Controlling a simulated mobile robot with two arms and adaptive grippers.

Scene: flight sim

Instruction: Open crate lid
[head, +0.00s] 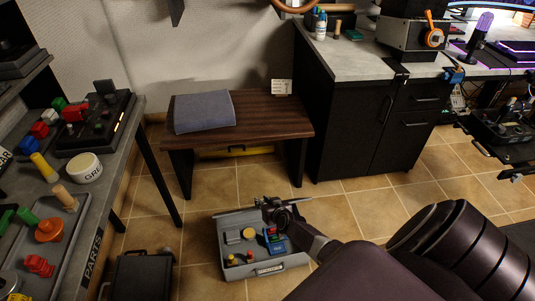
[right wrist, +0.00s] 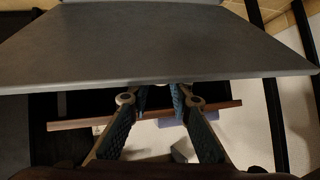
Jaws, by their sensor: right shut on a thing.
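The grey crate (head: 268,270) stands on the tiled floor at the bottom middle of the head view. Its inside shows, with several small coloured items in it. Its lid (head: 235,213) stands raised at the crate's far side, seen almost edge-on. In the right wrist view the lid (right wrist: 165,40) is a broad grey panel across the top. My right gripper (head: 272,203) is over the crate's far side, shut on the lid's edge. The fingers (right wrist: 160,98) meet at that edge in the wrist view; the exact contact is hidden behind the panel. My left gripper is not in view.
A low wooden bench (head: 262,115) with a grey cushion (head: 204,111) stands behind the crate. A dark case (head: 143,276) is on the floor to the left, near the parts table (head: 115,150). A black cabinet (head: 350,120) stands behind right.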

